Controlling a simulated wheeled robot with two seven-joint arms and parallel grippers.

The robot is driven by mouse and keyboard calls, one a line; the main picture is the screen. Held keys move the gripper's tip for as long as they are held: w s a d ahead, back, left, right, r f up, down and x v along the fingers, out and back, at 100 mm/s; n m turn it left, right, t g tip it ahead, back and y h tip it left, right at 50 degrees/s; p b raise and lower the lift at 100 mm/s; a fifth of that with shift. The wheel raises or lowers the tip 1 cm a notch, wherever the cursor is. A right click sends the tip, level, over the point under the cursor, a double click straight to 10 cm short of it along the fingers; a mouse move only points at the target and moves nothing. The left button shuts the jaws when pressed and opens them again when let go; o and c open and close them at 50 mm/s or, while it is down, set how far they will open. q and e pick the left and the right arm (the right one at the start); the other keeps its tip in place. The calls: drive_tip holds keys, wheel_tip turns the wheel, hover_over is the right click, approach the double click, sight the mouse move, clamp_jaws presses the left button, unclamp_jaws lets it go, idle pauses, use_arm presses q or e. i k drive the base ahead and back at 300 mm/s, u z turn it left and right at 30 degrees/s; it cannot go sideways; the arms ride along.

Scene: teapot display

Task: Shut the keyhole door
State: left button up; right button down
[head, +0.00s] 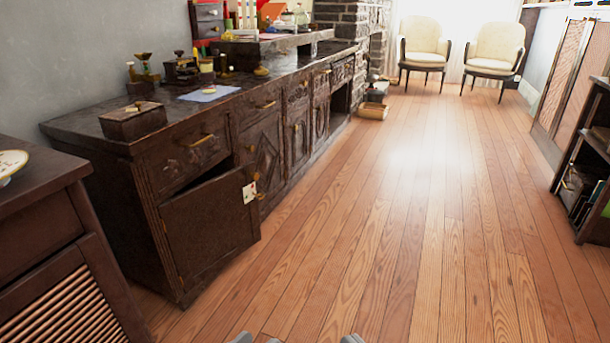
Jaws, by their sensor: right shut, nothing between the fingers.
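The dark wooden cabinet door (210,235) is swung open at the near end of the long sideboard. It is hinged at its left side, and a dark gap shows above it. A small white card with a red mark (249,192) is at its upper free edge. My right gripper (351,339) shows only as a small grey piece at the bottom edge, shut and empty, well apart from the door. More grey pieces of mine show to its left, too cut off to identify. I cannot make out my left gripper.
The long dark sideboard (82,127) bears a wooden box (133,121) and several small items. A louvred cabinet (70,300) stands at the near left. A shelf (590,190) stands at right; two armchairs are far back.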

sight(206, 226)
drive_tip(key=z, duration=0.35)
drive_tip(key=i, duration=0.95)
drive_tip(key=u, duration=0.6)
drive_tip(key=i, duration=0.7)
drive_tip(key=u, duration=0.7)
drive_tip(key=i, duration=0.5)
